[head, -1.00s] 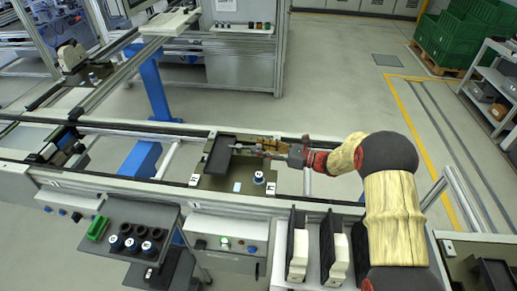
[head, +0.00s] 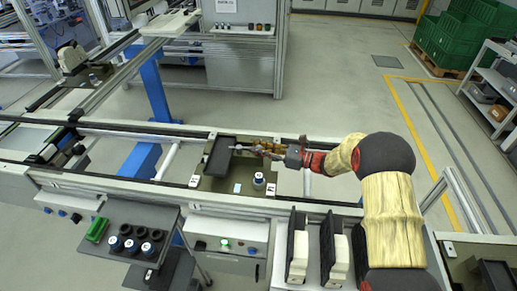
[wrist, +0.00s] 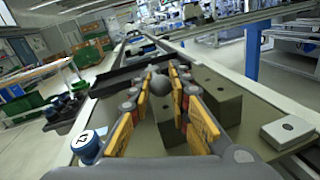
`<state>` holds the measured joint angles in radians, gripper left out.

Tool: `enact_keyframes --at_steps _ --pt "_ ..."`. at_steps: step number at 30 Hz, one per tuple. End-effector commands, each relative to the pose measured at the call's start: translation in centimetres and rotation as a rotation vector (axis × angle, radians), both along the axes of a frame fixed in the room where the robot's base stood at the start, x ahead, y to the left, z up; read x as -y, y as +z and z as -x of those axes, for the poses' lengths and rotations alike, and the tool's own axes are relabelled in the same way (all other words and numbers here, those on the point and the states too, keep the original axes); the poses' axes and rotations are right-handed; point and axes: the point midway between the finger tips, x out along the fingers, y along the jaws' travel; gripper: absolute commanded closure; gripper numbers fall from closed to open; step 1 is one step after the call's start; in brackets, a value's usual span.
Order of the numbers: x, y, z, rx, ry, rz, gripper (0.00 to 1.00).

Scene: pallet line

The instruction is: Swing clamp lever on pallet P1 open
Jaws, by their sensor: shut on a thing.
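The olive pallet (head: 213,186) sits on the conveyor line in the head view, with a dark rectangular tray (head: 218,158) on its left part. My gripper (head: 247,149) reaches in from the right, low over the pallet. In the wrist view its yellow-padded fingers (wrist: 160,88) are closed around a dark grey ball knob (wrist: 160,83), which I take to be the clamp lever's end. Olive blocks (wrist: 217,98) stand beside and below the knob. The lever's arm and pivot are mostly hidden by the fingers.
A blue-and-white round cap (head: 259,179) stands on the pallet's front right; it is close to the left finger in the wrist view (wrist: 85,146). A white block (wrist: 289,132) sits at the pallet's right edge there. The conveyor rail (head: 120,182) runs along the front.

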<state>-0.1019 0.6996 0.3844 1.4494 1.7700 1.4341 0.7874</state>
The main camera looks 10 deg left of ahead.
Motion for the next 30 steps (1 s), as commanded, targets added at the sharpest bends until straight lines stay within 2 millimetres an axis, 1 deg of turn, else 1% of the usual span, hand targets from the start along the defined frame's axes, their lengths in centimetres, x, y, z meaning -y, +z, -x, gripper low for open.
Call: enact_keyframes --at_steps 3,20,23,30 --pt "0.0 0.0 0.0 0.0 0.0 0.0 1.0" --pt "0.0 0.0 0.1 -0.001 -0.008 -0.001 1.0" --pt "-0.1 0.2 0.5 -0.003 -0.045 -0.003 1.0" --pt "-0.3 0.2 2.0 -0.003 -0.228 -0.003 1.0"
